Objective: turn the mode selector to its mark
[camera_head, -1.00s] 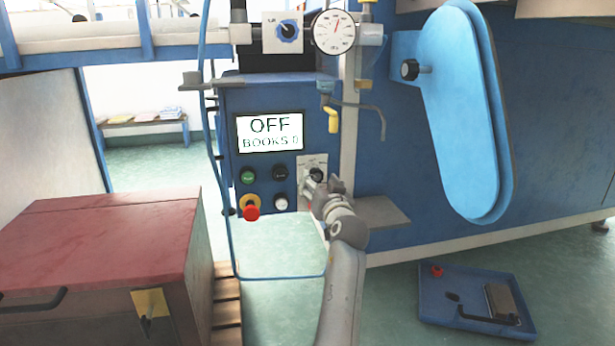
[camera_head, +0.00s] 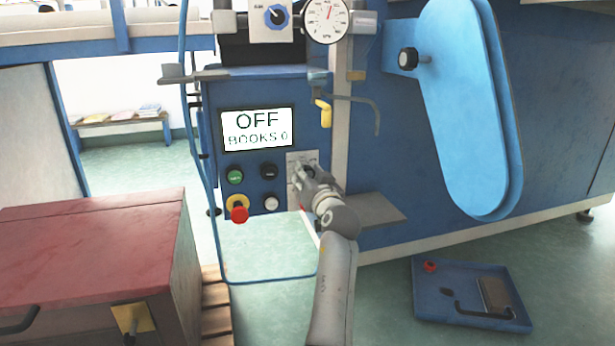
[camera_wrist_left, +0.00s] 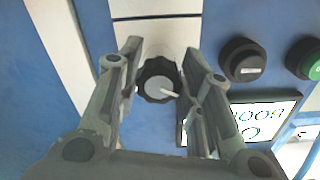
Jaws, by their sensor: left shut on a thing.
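The mode selector is a dark, scalloped knob (camera_wrist_left: 152,88) with a grey face and a white pointer line. It sits on a pale plate (camera_head: 292,159) on the blue control panel. My left gripper (camera_head: 303,172) is at the plate and mostly hides the knob in the head view. In the left wrist view its two fingers stand on either side of the knob, shut on it. The pointer slants toward the lower right there. I cannot make out the mark. My right gripper is not in view.
Left of the selector are a green button (camera_head: 235,176), a black button (camera_head: 269,171), a white button (camera_head: 271,203) and a red emergency stop (camera_head: 239,214). The display (camera_head: 258,129) reads OFF, BOOKS 0. A grey shelf (camera_head: 375,210) juts out below right.

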